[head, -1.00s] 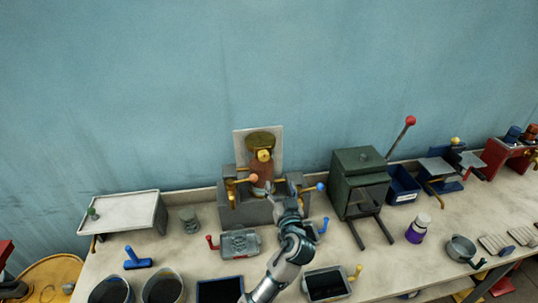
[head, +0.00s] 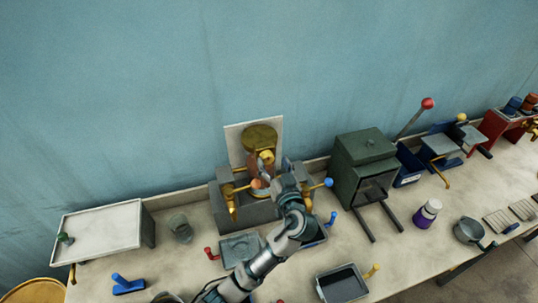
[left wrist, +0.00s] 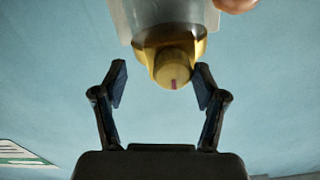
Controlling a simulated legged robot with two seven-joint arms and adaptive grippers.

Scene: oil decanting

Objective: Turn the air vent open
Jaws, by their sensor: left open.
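The air vent looks to be the round brass knob (left wrist: 172,72) with a small red mark, under a brass collar and a clear vessel in the left wrist view. In the head view a yellow knob (head: 267,157) shows on the amber vessel at the back of the bench. My left gripper (left wrist: 160,84) is open, its two dark fingers on either side of the knob, with gaps showing between fingers and knob. In the head view my left gripper (head: 266,170) is just below the yellow knob and partly hides the vessel's lower part.
Grey blocks with an orange-knobbed lever (head: 257,183) and a blue-knobbed lever (head: 328,182) flank the vessel. A white-topped stand (head: 100,231) is at left. Trays (head: 343,284) lie in front.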

